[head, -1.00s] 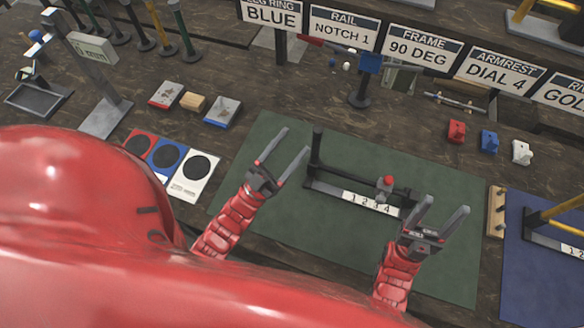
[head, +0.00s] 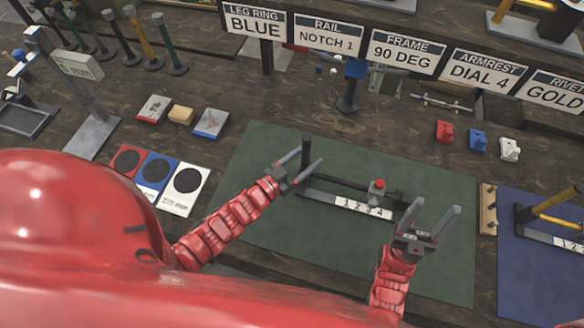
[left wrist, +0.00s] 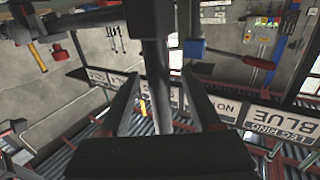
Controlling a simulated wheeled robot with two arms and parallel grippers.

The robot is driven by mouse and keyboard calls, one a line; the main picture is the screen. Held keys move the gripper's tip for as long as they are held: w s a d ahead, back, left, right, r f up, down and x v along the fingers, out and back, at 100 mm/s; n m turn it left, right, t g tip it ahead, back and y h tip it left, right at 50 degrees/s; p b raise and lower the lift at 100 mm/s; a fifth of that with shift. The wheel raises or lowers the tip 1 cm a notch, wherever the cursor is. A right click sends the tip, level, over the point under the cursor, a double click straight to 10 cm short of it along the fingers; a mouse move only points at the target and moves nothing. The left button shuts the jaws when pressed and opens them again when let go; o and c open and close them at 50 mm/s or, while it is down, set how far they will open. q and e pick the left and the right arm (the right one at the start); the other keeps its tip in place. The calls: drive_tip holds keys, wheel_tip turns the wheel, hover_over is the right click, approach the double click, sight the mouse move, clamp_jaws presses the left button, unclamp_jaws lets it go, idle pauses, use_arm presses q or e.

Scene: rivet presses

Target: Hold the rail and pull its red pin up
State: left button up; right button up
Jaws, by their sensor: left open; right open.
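The rail (head: 340,181) is a dark bar on the green mat (head: 258,222), with an upright dark post (head: 306,144) at its left end. A white strip numbered 1 to 4 (head: 350,205) runs along its front. The red pin (head: 377,185) stands on the bar toward its right part, above the strip. My left gripper (head: 304,160) is open around the post; in the left wrist view the post (left wrist: 157,75) passes between its two fingers, with gaps visible. My right gripper (head: 438,205) is open and empty near the rail's right end, pointing up and away from the pin.
Signs stand behind, including "RAIL NOTCH 1" (head: 329,36). Red, blue and white small blocks (head: 478,141) sit at the right. A blue mat (head: 540,272) with a yellow-barred fixture lies to the right. Colored cards (head: 157,172) lie to the left. The front of the green mat is clear.

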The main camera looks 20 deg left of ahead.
use_arm(q)
drive_tip(key=shift+x, duration=1.5)
drive_tip(key=shift+s, duration=0.1)
drive_tip(key=shift+c, duration=0.3)
clamp_jaws()
